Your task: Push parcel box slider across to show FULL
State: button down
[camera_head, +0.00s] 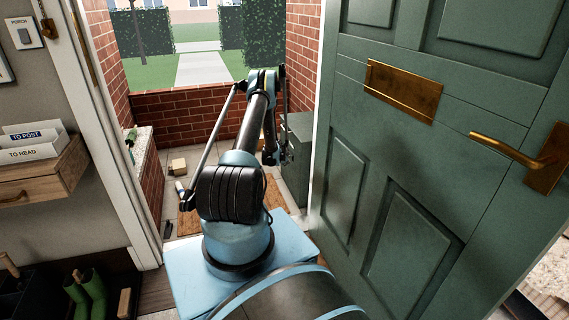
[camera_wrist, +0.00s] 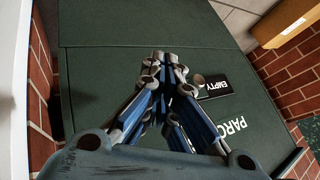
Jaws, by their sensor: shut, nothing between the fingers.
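The dark green parcel box (camera_wrist: 100,70) fills most of the wrist view, with part of its white lettering, "PARC", showing at the lower right. On its face is a black slider label (camera_wrist: 214,87) reading EMPTY, with a round metal knob (camera_wrist: 198,80) at its left end. My gripper (camera_wrist: 166,60) is shut and empty. Its fingertips are just left of the knob in the wrist view; I cannot tell whether they touch it. In the head view the parcel box (camera_head: 299,140) stands in the porch, partly hidden by the door and my arm. My gripper (camera_head: 283,156) is by its left side.
The open green door (camera_head: 420,150) stands close on the right. A white door frame (camera_head: 118,160) is on the left. Low brick walls (camera_head: 185,105) enclose the porch. A small carton (camera_head: 178,166) is on the porch floor, and a brown mat (camera_head: 190,220) lies there.

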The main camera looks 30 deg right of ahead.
jog(key=w, duration=0.1)
jog(key=w+d, duration=0.1)
jog(key=w, duration=0.2)
jog(key=shift+w+d+f, duration=0.1)
jog(key=shift+d+f, duration=0.1)
jog(key=shift+d, duration=0.2)
